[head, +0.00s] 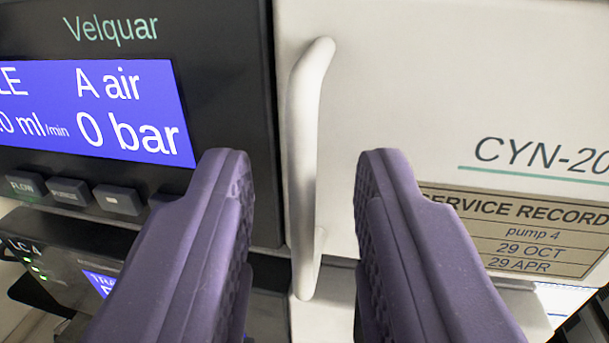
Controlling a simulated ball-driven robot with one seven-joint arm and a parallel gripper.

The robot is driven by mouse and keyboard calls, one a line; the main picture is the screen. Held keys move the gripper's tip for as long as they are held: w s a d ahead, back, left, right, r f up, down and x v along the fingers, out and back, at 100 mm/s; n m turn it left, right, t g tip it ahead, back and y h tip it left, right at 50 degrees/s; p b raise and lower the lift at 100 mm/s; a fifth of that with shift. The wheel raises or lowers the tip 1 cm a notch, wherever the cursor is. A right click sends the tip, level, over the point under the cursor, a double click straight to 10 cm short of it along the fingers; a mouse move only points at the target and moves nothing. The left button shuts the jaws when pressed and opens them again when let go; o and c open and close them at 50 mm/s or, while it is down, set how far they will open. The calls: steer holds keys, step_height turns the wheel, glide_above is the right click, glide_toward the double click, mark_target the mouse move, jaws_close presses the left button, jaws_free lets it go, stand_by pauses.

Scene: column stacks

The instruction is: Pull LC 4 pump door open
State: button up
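The pump door (430,70) is a cream-white panel on the right, marked "CYN-20" with a service record label (525,232) reading "pump 4". A white vertical bar handle (303,150) stands at its left edge. The door's left edge meets the black front panel, and no gap shows there. My gripper (303,175) is open, with two purple fingers, one on each side of the handle. The handle runs between the fingertips, with space showing on both sides. I see no contact. The fingers hide parts of the door and the black panel.
A black panel (215,60) marked "Velquar" is at left, with a blue display (95,110) and a row of buttons (65,192) below it. Another dark unit with green lights (35,262) sits lower left. A cream surface shows below the door.

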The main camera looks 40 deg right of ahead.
jaws_close()
stand_by(1.4)
